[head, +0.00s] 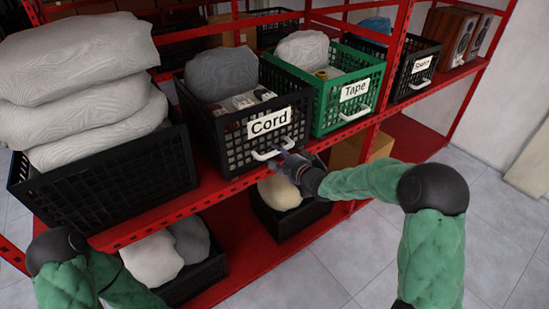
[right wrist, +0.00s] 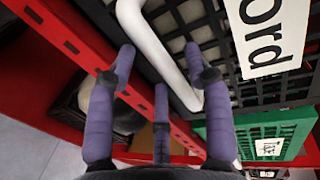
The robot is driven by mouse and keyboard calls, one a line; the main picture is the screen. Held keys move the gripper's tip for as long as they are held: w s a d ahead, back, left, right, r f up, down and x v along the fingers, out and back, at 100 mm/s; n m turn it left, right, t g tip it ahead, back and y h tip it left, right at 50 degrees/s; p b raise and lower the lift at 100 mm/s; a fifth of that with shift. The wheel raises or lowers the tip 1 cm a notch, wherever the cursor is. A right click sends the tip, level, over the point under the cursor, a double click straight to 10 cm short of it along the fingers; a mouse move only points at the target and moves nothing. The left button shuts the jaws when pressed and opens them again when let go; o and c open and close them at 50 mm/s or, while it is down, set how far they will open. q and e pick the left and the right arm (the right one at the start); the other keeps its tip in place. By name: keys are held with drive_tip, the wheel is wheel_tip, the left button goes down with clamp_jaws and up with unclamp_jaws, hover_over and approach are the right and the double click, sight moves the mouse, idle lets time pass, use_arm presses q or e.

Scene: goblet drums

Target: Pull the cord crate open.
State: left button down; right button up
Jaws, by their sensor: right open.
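The black cord crate (head: 226,140), labelled "Cord", sits on the red shelf's upper level with a grey sack and small boxes in it. Its front is near the shelf's front edge. Its white handle (head: 272,152) is low on the front face. My right gripper (head: 284,157) is at this handle, fingers pointing to the crate. In the right wrist view the white handle (right wrist: 158,50) runs between the spread fingers of my right gripper (right wrist: 166,72), which are open and not closed on it. My left arm shows at lower left in the head view, but its gripper is not visible.
A green tape crate (head: 318,122) stands right of the cord crate, and a black crate (head: 95,186) with stacked grey sacks stands left. The red shelf edge (head: 150,226) runs below. Lower crates sit beneath. The floor (head: 320,265) in front is clear.

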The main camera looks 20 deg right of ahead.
drive_tip(key=shift+x, duration=0.95)
clamp_jaws()
